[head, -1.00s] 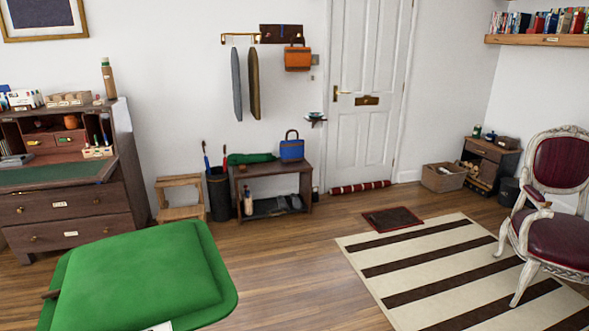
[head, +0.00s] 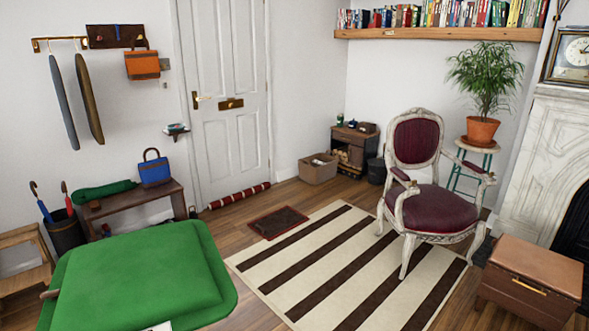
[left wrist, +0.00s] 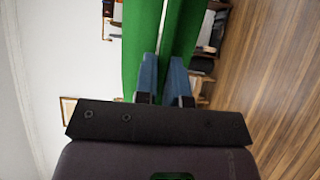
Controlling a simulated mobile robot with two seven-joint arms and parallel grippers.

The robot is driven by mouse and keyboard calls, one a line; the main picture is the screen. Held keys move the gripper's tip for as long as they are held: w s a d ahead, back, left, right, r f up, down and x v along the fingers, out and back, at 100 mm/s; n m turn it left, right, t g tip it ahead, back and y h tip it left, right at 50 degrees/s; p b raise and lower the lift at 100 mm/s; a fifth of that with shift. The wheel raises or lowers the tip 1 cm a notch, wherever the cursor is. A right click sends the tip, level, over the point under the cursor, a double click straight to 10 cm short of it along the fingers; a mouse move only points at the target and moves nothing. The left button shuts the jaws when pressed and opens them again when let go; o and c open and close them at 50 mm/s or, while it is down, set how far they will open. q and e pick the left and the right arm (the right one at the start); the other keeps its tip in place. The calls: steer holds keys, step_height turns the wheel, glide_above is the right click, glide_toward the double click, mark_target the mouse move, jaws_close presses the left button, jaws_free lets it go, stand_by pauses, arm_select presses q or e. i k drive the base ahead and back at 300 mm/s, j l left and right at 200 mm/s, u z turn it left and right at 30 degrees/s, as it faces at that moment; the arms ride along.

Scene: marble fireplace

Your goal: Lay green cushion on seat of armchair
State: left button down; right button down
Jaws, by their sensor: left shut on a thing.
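The green cushion (head: 140,275) fills the lower left of the head view, close to the camera, its broad face showing. In the left wrist view the cushion (left wrist: 143,35) is seen edge-on, and my left gripper (left wrist: 164,64) is shut on its edge. The armchair (head: 416,140) stands right of centre on the striped rug, with a carved pale frame and dark red upholstery. Its seat (head: 435,209) is bare and faces up. The cushion is well apart from the chair. My right gripper is not in view.
The striped rug (head: 300,262) lies flat before the chair. A brown leather-topped box (head: 535,270) stands right of the chair, near the fireplace (head: 545,150). A plant on a stool (head: 480,130) is behind it. A small bench (head: 125,198) stands at left. Floor between cushion and rug is clear.

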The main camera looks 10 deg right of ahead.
mark_target(432, 200)
steer(key=i+z, duration=0.15)
steer(key=z, duration=0.2)
steer(key=i+z, duration=0.15)
steer(key=z, duration=0.2)
steer(key=i+z, duration=0.3)
steer(key=i+l+z, duration=0.15)
steer(key=i+z, duration=0.7)
steer(key=i, duration=0.85)
steer(key=i+l+u, duration=0.2)
steer(key=i, duration=0.3)
steer(key=i+l+u, duration=0.25)
steer(key=i, duration=0.25)
steer(key=i+l+u, duration=0.2)
steer(key=i+l, duration=0.2)
steer(key=i, duration=0.1)
